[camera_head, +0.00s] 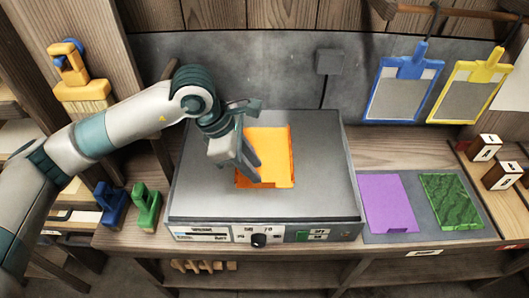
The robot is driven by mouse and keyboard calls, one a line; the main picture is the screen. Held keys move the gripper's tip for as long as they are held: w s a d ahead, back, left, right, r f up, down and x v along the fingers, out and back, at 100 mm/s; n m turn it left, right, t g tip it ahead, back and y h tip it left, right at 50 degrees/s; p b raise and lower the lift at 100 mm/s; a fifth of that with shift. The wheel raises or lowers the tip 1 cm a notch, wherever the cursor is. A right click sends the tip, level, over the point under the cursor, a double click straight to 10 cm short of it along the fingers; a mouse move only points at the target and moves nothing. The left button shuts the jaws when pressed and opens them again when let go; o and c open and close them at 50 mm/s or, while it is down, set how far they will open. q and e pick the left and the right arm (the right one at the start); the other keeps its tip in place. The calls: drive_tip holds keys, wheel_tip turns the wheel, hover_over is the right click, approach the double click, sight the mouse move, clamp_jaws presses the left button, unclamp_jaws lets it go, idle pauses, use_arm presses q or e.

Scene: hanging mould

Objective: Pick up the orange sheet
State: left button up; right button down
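The orange sheet (272,158) lies on the grey top of a heater-like box (315,190) in the middle of the bench. A darker orange edge shows along its right side and lower left. My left gripper (252,172) reaches in from the upper left, with its fingertips over the left part of the sheet, which they partly hide. I cannot tell whether the fingers touch the sheet or how far apart they are. My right gripper is not in view.
A purple sheet (387,200) and a green patterned sheet (451,200) lie on a grey mat to the right. Blue (378,104) and yellow (437,105) framed moulds hang on the back wall. Blue (112,205) and green (147,207) clamp-like tools stand at left.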

sight(264, 179)
use_arm(q)
drive_tip(key=shift+x, duration=0.8)
drive_tip(key=shift+p+x, duration=0.8)
drive_tip(key=shift+p, duration=0.3)
drive_tip(key=p+x, duration=0.1)
drive_tip(key=x, duration=0.2)
drive_tip(key=shift+w, duration=0.15)
drive_tip(key=shift+f, duration=0.3)
drive_tip(key=shift+c, duration=0.4)
clamp_jaws()
